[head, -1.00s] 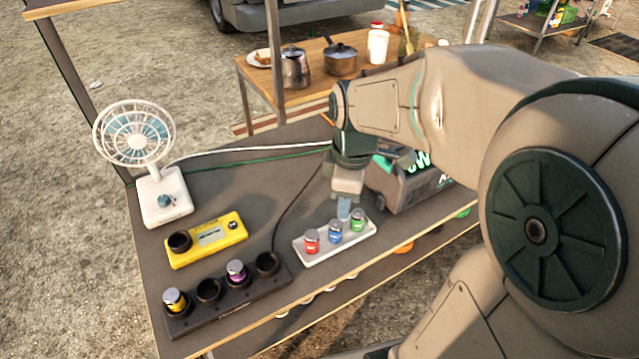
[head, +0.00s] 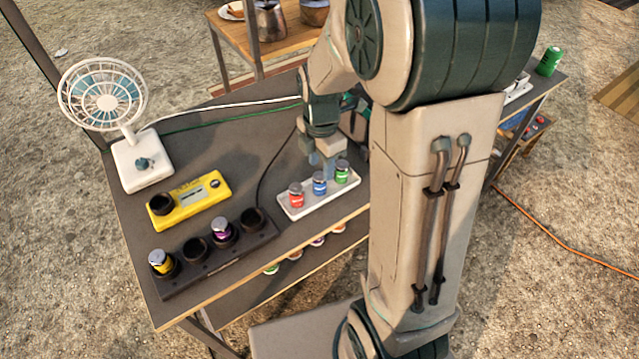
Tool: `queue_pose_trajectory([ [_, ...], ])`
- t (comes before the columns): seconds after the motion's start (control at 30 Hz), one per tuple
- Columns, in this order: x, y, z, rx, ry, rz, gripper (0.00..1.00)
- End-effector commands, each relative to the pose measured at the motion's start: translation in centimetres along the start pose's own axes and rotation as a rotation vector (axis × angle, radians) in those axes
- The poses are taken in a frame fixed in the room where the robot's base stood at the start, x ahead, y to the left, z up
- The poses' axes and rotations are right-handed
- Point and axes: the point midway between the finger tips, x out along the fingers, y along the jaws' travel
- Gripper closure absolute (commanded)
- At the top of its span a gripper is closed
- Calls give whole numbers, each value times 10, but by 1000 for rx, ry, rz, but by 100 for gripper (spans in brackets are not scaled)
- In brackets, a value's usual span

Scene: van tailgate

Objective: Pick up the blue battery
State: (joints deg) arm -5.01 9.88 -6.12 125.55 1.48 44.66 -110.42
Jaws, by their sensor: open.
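The blue battery (head: 320,184) stands upright in the white tray (head: 318,205), between a red battery (head: 296,195) on its left and a green battery (head: 341,172) on its right. My gripper (head: 327,165) points down just behind and above the blue battery. Its fingers are open, with nothing seen between them. The view does not show clearly whether a finger touches the battery.
A black holder (head: 218,257) with a yellow battery (head: 161,263) and a purple battery (head: 222,230) is at the front left. A yellow tester (head: 187,204) and a white fan (head: 141,163) stand behind it. Bare tabletop (head: 262,160) lies left of my gripper.

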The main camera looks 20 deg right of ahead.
Motion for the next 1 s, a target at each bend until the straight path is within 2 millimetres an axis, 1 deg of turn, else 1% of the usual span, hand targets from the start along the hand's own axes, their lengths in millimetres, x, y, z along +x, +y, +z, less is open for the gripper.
queue_pose_trajectory([
  [0.17, 12, 0, -1, 0, 0, -1, 60],
  [0.4, 47, -2, -5, 2, 1, -3, 60],
  [0.5, 56, -2, -5, 1, 0, -1, 60],
  [0.77, 59, -1, -5, 1, 0, 1, 60],
  [0.8, 59, -1, -5, 1, 0, 1, 65],
  [0.87, 59, -1, -5, 1, 0, 1, 82],
  [0.9, 59, -1, -5, 1, 0, 1, 93],
  [0.93, 59, -1, -5, 1, 0, 1, 97],
  [1.0, 58, -1, -5, 1, 0, 1, 97],
])
